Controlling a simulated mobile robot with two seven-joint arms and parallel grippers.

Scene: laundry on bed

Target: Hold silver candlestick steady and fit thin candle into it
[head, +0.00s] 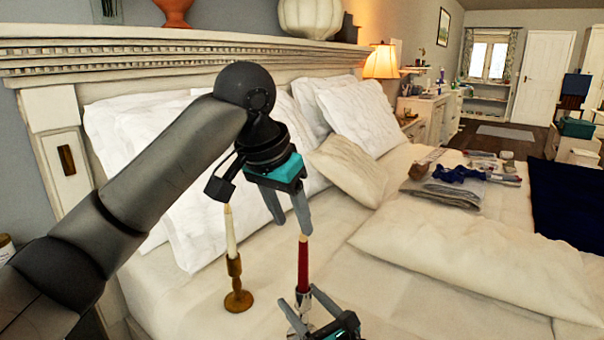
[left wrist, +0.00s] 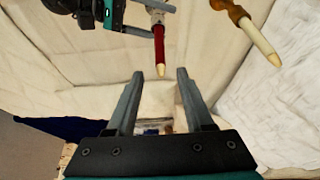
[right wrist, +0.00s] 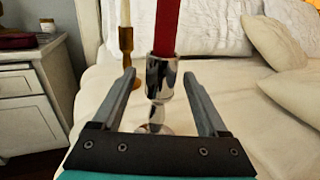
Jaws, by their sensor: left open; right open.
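The silver candlestick (right wrist: 158,82) stands upright on the bed. A red candle (head: 303,264) sits upright in its cup, and its pale tip shows in the left wrist view (left wrist: 161,70). My right gripper (right wrist: 158,75) is open, with one finger on each side of the candlestick; gaps show beside it. My left gripper (head: 289,220) is open and empty above the red candle, pointing down. In the left wrist view the candle's tip appears between its fingertips (left wrist: 160,73). The right gripper partly hides the candlestick in the head view.
A brass candlestick (head: 236,289) with a white candle (head: 230,232) stands close by on the left. Pillows (head: 345,170) lie behind against the headboard. Folded clothes (head: 450,190) lie farther right. The bedding front right is clear.

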